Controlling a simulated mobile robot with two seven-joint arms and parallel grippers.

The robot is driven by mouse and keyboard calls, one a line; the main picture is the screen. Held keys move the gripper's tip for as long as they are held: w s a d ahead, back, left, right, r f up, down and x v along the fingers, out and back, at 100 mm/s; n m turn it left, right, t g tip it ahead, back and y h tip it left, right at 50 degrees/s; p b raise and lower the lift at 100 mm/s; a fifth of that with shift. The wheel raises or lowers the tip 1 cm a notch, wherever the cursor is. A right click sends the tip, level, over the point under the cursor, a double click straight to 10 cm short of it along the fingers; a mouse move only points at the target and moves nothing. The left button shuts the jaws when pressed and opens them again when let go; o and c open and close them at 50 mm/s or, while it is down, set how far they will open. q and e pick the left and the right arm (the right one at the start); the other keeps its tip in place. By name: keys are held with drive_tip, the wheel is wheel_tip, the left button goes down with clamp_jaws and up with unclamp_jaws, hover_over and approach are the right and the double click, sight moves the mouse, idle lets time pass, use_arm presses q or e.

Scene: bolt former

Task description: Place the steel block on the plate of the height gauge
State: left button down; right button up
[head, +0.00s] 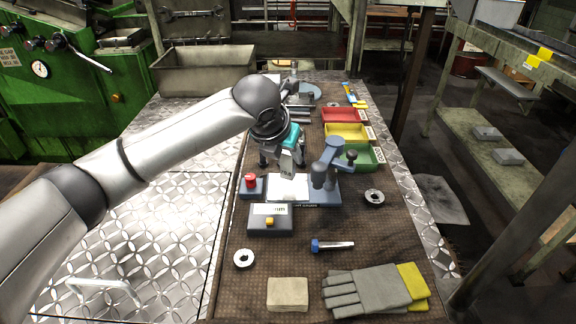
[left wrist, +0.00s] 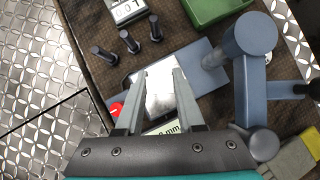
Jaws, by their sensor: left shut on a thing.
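The left gripper (head: 287,172) points down over the height gauge (head: 328,188). Its two grey fingers also show in the left wrist view (left wrist: 160,72), shut on the bright steel block (left wrist: 160,95) between them. The block is mostly hidden by the fingers in the head view. The pale plate (head: 299,192) lies on the gauge's blue-grey base, directly under the fingers. I cannot tell whether the block touches it. The gauge's column and arm (left wrist: 252,75) stand close to the right of the fingers. My right gripper is not in view.
A red button (head: 250,180) and a display box (head: 270,219) stand beside the gauge. Red (head: 342,115), yellow (head: 347,132) and green (head: 363,156) trays lie behind. A blue-headed bolt (head: 332,246), gloves (head: 375,291) and a beige block (head: 288,294) lie in front.

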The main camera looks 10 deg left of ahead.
sight(286, 162)
use_arm(q)
wheel_tip(286, 162, down, 3)
drive_tip(key=shift+r, duration=0.1)
drive_tip(key=c, duration=0.5)
unclamp_jaws()
drive_tip(key=p+v, duration=0.2)
drive_tip(key=v, duration=1)
drive_tip(key=shift+s, duration=0.1)
